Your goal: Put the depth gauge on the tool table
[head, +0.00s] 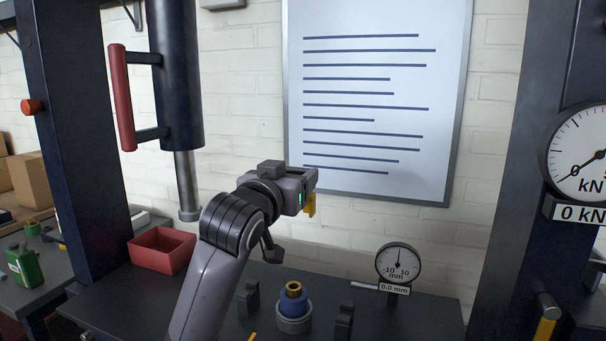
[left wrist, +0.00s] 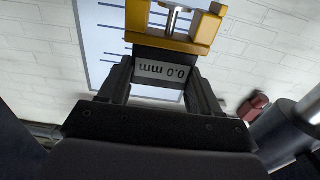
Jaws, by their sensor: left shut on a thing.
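My left gripper (head: 308,188) is raised in front of the wall, above the dark press bench. It is shut on the depth gauge, whose yellow end (head: 310,206) shows just below the jaws in the head view. In the left wrist view the gauge (left wrist: 170,44) has a yellow crosspiece, a metal rod and a display reading 0.0 mm, upside down, between the two dark fingers. A side table (head: 38,291) at the far left, with tools and boxes on it, may be the tool table; I cannot be sure. My right gripper is not in view.
On the bench stand a red tray (head: 162,250), a blue part with a brass top (head: 294,303), dark blocks (head: 344,321) and a dial gauge (head: 398,263). A green canister (head: 22,268) stands on the side table. A dark press column (head: 75,130) rises between the tables.

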